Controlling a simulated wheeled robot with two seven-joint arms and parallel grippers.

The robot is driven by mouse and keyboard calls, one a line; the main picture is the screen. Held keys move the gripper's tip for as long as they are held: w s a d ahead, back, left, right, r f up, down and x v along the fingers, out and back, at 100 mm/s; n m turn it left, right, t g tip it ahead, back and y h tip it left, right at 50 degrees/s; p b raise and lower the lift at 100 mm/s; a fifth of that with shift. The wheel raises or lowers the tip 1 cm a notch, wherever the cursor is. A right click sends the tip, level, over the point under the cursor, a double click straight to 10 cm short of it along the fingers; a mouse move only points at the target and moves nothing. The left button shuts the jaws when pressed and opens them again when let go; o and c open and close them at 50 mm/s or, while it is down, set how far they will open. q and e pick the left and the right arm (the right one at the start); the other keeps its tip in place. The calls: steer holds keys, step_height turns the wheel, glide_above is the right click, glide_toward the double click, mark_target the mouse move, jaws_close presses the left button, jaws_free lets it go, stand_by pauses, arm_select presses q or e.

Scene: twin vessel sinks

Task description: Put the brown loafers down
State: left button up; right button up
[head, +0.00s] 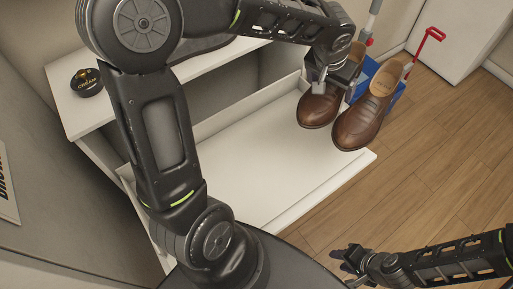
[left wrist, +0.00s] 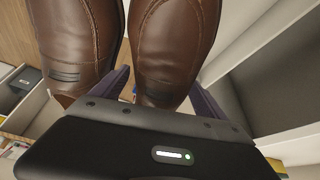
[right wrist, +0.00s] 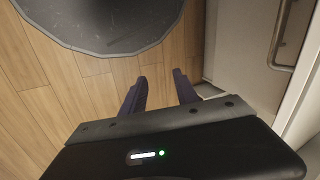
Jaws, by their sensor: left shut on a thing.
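The brown loafers are side by side at the right end of the white shelf board in the head view, the left shoe (head: 318,108) and the right shoe (head: 362,122). My left gripper (head: 322,86) is at the left shoe and shut on it. I cannot tell whether the soles touch the board. My right gripper (head: 350,262) is low at the right, empty, with its fingers (right wrist: 160,92) apart over the floor.
The white pull-out board (head: 235,155) is clear left of the shoes. A black cream tin (head: 86,82) stands on the upper shelf (head: 65,105). Wooden floor (head: 430,150) lies open at right.

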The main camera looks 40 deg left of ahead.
arm_select(q)
steer(key=shift+r, duration=0.15)
arm_select(e)
steer(key=shift+o, duration=0.5)
steer(key=shift+o, duration=0.8)
arm_select(q)
steer(key=shift+s+a+f+m, duration=0.3)
steer(key=shift+a+f+m, duration=0.1)
arm_select(e)
steer(key=o, duration=0.3)
steer(key=shift+f+b, duration=0.65)
steer(key=shift+b, duration=0.05)
arm_select(q)
steer(key=s+a+f+m+g+h, duration=0.2)
steer(key=s+a+f+m+g, duration=0.1)
steer(key=s+m, duration=0.4)
steer(key=s+a+f+m+g+h+b, duration=0.1)
steer(key=s+a+f+m, duration=0.4)
steer(key=m, duration=0.8)
steer(key=s+f+g+h, duration=0.1)
steer(key=s+f, duration=0.1)
steer(key=s, duration=0.1)
steer(key=shift+m+g, duration=0.3)
steer(key=shift+g, duration=0.1)
arm_select(e)
steer(key=shift+f, duration=0.6)
arm_select(q)
steer(key=shift+f, duration=0.1)
